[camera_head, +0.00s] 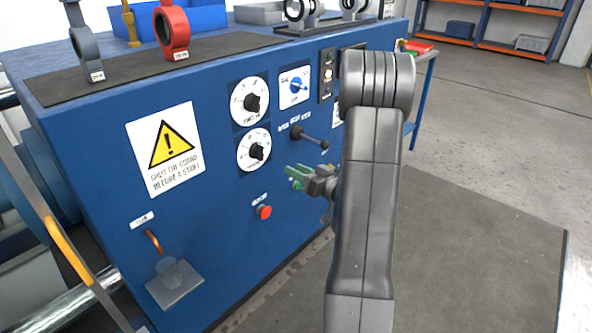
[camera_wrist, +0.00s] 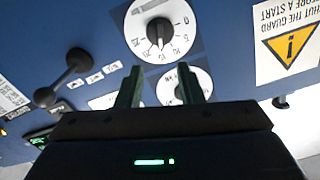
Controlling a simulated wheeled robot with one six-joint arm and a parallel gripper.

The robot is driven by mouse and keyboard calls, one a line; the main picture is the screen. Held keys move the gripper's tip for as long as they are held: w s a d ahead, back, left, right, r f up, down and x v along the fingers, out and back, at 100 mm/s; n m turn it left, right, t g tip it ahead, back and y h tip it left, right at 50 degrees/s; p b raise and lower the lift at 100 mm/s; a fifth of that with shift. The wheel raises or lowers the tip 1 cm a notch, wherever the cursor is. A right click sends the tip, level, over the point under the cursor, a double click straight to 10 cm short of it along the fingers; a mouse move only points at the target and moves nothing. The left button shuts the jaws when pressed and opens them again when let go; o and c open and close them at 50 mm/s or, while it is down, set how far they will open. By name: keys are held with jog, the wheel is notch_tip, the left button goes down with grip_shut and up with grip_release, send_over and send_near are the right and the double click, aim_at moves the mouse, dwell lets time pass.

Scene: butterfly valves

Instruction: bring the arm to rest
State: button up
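My gripper (camera_head: 291,176) is in front of the blue machine panel (camera_head: 225,205) in the head view, with its green fingers pointing toward the panel. In the wrist view the two fingers of the gripper (camera_wrist: 158,78) stand apart with nothing between them. Behind them are an upper dial (camera_wrist: 158,32) and a lower dial (camera_wrist: 182,86), partly hidden by the gripper. My arm (camera_head: 365,200) is bent and covers part of the panel's right side.
Near the gripper are a lever with a black knob (camera_head: 312,138), a red button (camera_head: 264,212) and two dials (camera_head: 250,101). A red butterfly valve (camera_head: 171,30) and a grey one (camera_head: 86,45) stand on the bench top. Open floor (camera_head: 485,120) lies to the right.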

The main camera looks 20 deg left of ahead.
aim_at(263, 153)
jog(key=shift+a, duration=0.1)
jog(key=b+x, duration=0.1)
jog(key=x, duration=1.2)
jog(key=shift+w+a+r, duration=0.1)
jog(key=shift+w+a, duration=0.1)
jog(key=shift+a, duration=0.15)
jog(key=shift+d, duration=0.15)
